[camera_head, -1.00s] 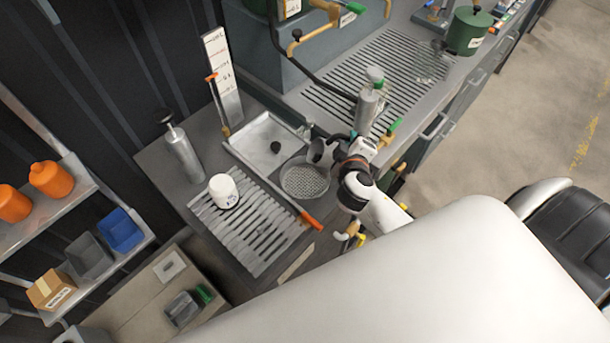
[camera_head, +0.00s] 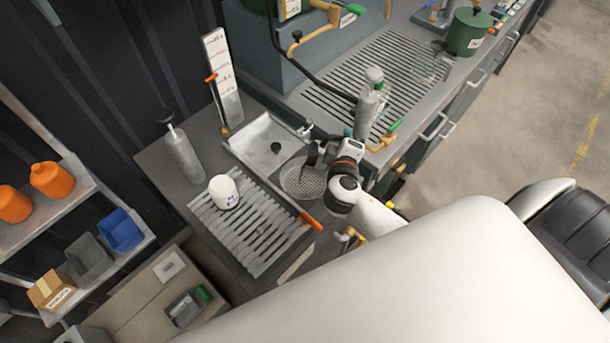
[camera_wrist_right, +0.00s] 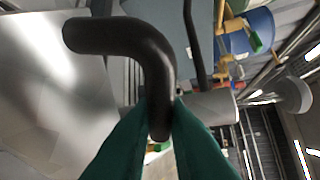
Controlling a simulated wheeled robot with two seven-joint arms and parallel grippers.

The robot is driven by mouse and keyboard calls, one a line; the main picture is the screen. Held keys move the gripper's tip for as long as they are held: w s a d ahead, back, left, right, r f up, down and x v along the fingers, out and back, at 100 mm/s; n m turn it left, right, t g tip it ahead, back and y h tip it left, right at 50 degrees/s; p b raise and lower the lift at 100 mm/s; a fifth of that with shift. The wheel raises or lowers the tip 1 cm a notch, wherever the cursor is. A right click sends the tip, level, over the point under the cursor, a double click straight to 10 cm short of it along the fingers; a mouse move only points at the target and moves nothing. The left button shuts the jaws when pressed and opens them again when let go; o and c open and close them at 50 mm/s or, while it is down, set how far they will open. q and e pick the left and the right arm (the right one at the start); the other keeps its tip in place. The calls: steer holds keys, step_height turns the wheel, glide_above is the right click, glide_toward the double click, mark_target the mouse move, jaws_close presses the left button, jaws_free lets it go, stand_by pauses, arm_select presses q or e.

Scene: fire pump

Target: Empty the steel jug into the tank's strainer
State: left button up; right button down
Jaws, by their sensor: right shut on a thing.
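My right gripper (camera_head: 326,153) is shut on the dark curved handle (camera_wrist_right: 150,55) of the steel jug, its green fingers showing in the right wrist view (camera_wrist_right: 160,125). The jug's shiny steel body (camera_wrist_right: 45,105) fills the left of that view. In the head view the jug is hard to make out beside the gripper, at the strainer's back edge; its contents and any stream cannot be seen. The round mesh strainer (camera_head: 302,181) sits in the bench top, just in front and left of the gripper, with an orange-ended handle (camera_head: 311,221). My left gripper is out of view.
A white tub (camera_head: 223,191) stands on the slatted drain (camera_head: 245,228). A steel cylinder (camera_head: 184,152) and an upright scale board (camera_head: 222,80) stand behind. A bottle (camera_head: 369,103) and green-handled valve (camera_head: 388,132) are close right of my arm.

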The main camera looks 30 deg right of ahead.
mark_target(323, 146)
steer(key=shift+w+a+r+n, duration=0.1)
steer(key=shift+a+r+n, duration=0.2)
steer(key=shift+r, duration=0.1)
stand_by(0.3)
steer(key=shift+w+a+f+n+t+h+b, duration=0.1)
steer(key=shift+w+a+f+n+h+b, duration=0.15)
steer(key=shift+a+n, duration=0.25)
steer(key=shift+w+a+f+n+t+h+b, duration=0.1)
steer(key=shift+a+n+h, duration=0.25)
steer(key=shift+a, duration=0.2)
steer(key=shift+w+a+f+n+t+h+b, duration=0.1)
steer(key=shift+w+a+n+h, duration=0.15)
steer(key=shift+a+n, duration=0.25)
stand_by(0.9)
steer(key=shift+w+a+f+n+h+b, duration=0.1)
steer(key=shift+a+f+n+h+b, duration=0.2)
steer(key=shift+a, duration=0.2)
